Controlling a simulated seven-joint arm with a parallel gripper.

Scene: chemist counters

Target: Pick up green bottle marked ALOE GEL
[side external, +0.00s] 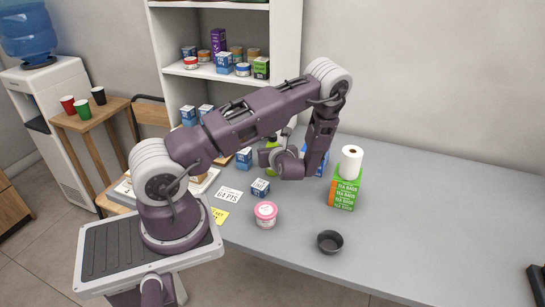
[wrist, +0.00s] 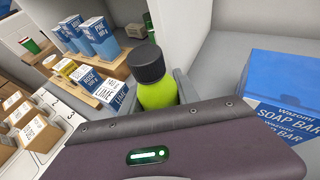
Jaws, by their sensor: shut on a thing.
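The green bottle (wrist: 158,94) with a black cap shows in the wrist view, upright in the picture and rising behind the edge of my gripper's housing. Its lower part and any label are hidden. My gripper (wrist: 180,92) is shut on it, with a grey finger visible beside the bottle. In the side external view a bit of the green bottle (side external: 271,144) shows behind my arm, by my gripper (side external: 275,158). I cannot tell from these views whether the bottle is lifted off the counter.
A blue soap bar box (wrist: 285,105) stands close on the right in the wrist view. Blue boxes (wrist: 95,30) stand at the left. On the counter are a green tea bag box (side external: 343,190) with a white roll (side external: 350,162) on top, a pink-lidded jar (side external: 265,214) and a dark bowl (side external: 330,241).

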